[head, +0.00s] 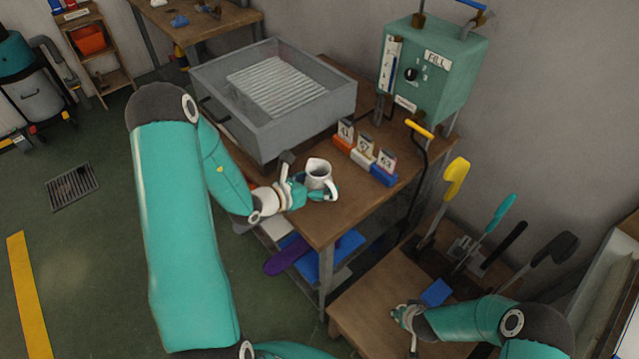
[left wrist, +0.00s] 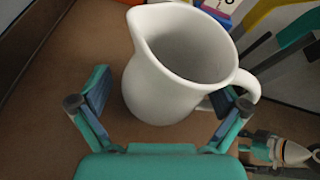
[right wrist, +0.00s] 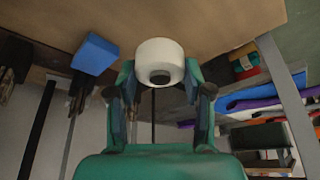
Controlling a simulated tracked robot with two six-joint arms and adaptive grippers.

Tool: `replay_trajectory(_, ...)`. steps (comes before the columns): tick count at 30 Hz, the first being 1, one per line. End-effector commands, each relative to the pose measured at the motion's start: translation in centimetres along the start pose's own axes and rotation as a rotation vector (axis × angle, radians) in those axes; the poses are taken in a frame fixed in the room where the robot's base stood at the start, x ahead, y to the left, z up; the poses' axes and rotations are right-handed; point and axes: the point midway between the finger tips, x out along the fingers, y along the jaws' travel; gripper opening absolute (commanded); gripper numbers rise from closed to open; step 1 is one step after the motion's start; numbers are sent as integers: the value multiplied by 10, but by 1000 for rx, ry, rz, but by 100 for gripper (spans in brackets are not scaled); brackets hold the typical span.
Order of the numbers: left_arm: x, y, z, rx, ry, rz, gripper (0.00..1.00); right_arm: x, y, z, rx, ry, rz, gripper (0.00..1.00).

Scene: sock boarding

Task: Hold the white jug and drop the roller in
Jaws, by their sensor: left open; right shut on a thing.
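The white jug (head: 318,174) stands upright on the wooden bench near its front edge. In the left wrist view the jug (left wrist: 170,75) shows its open mouth, with no contents visible, and its handle at the right. My left gripper (head: 306,194) is open at the jug, with its fingers (left wrist: 160,105) to either side of the body and the right one close to the handle. My right gripper (right wrist: 158,90) is shut on a white roller (right wrist: 160,60) with a dark centre. In the head view my right gripper (head: 404,318) is low over the smaller wooden table.
A grey ribbed tray (head: 230,125) stands behind the jug on the bench (head: 330,218). Numbered coloured blocks (head: 363,158) and a green fill machine (head: 430,75) are to its right.

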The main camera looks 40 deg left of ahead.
Motion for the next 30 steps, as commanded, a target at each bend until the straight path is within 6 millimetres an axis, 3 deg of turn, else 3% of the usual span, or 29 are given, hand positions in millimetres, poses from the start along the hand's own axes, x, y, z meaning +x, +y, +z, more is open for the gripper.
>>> replay_trajectory(5, -13, 1, 0, -1, 1, 3, 100, 0, 0, 0, 0, 0, 0, 8)
replay_trajectory(21, -108, 2, -1, -1, 0, 5, 100, 0, 0, 0, 0, 0, 0, 8)
replay_trajectory(30, -119, 0, -1, -2, 1, 0, 100, 0, 0, 0, 0, 0, 0, 8)
